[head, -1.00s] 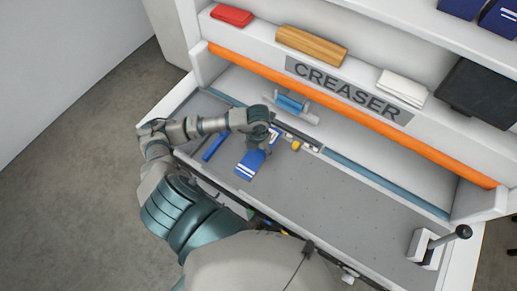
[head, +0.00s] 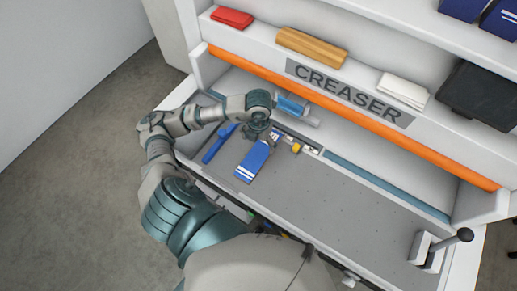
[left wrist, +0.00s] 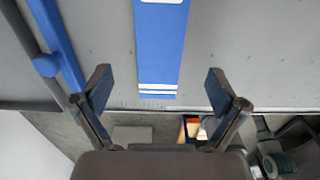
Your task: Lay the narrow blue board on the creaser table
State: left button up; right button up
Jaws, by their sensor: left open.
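The narrow blue board (head: 254,160), with white stripes at its near end, lies flat on the grey creaser table (head: 345,200). My left gripper (head: 257,132) is above the table by the board's far end, its fingers apart. In the left wrist view the board (left wrist: 160,45) shows between the two open fingertips of the left gripper (left wrist: 158,84), with clear space on both sides, and neither finger touches it. My arm and gripper hide part of the table behind the board. My right gripper is in neither view.
A blue bar (head: 219,144) lies left of the board. A small yellow knob (head: 296,148) sits on a rail to its right. An orange bar (head: 370,122) spans the machine's front. A lever (head: 450,240) stands at right. The table's right half is clear.

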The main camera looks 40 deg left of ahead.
pick_arm(q)
notch_tip(320, 180, up, 5)
jog(key=shift+f, duration=0.15)
dwell(0.5)
